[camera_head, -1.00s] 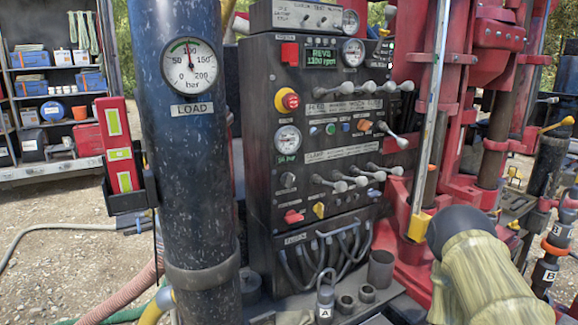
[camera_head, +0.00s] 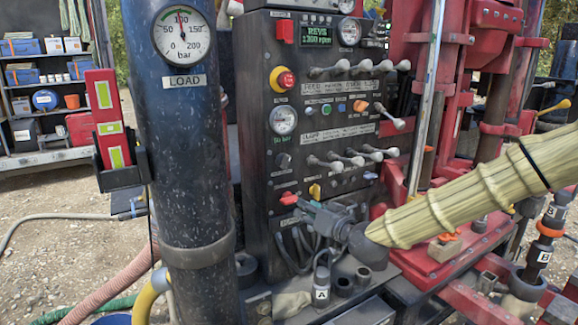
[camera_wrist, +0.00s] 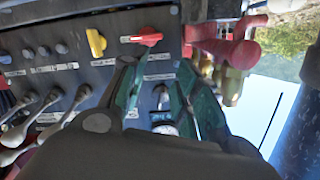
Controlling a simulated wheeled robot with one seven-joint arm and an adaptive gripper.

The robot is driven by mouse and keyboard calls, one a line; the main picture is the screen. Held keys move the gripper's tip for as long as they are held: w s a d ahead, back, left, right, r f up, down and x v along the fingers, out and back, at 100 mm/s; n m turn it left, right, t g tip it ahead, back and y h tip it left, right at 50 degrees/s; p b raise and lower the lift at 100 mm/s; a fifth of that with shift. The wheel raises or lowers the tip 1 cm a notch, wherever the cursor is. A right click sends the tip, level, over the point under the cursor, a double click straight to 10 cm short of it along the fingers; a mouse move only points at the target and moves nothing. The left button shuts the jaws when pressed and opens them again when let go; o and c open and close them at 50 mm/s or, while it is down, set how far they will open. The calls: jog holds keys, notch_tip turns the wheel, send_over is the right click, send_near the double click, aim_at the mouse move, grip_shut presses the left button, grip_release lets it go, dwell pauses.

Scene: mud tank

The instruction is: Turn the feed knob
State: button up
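The dark control panel carries a small black knob (camera_head: 283,160) below a white gauge (camera_head: 282,120). It also appears between my fingers in the wrist view (camera_wrist: 162,96). Its label is too small to read, so I cannot confirm it is the feed knob. A red knob (camera_head: 289,198) and a yellow knob (camera_head: 314,191) sit lower; both show in the wrist view, red (camera_wrist: 148,38) and yellow (camera_wrist: 96,42). My gripper (camera_head: 303,206) is in front of the lower panel, near the red knob. In the wrist view its fingers (camera_wrist: 155,66) are apart and nothing is held.
Several levers (camera_head: 350,158) project from the panel right of the black knob. A thick dark post (camera_head: 187,180) with the LOAD gauge (camera_head: 183,35) stands left. Hoses (camera_head: 300,250) and the padlock-like item tagged A (camera_head: 321,285) lie below. Red machinery (camera_head: 495,60) is at right.

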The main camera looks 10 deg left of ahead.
jog(key=t+y, duration=0.1)
send_near(289, 162)
jog(key=shift+n, duration=0.3)
jog(key=p+x, duration=0.3)
jog(key=x, duration=0.6)
jog(key=shift+w+a+p, duration=0.3)
jog(key=shift+p, duration=0.1)
grip_shut()
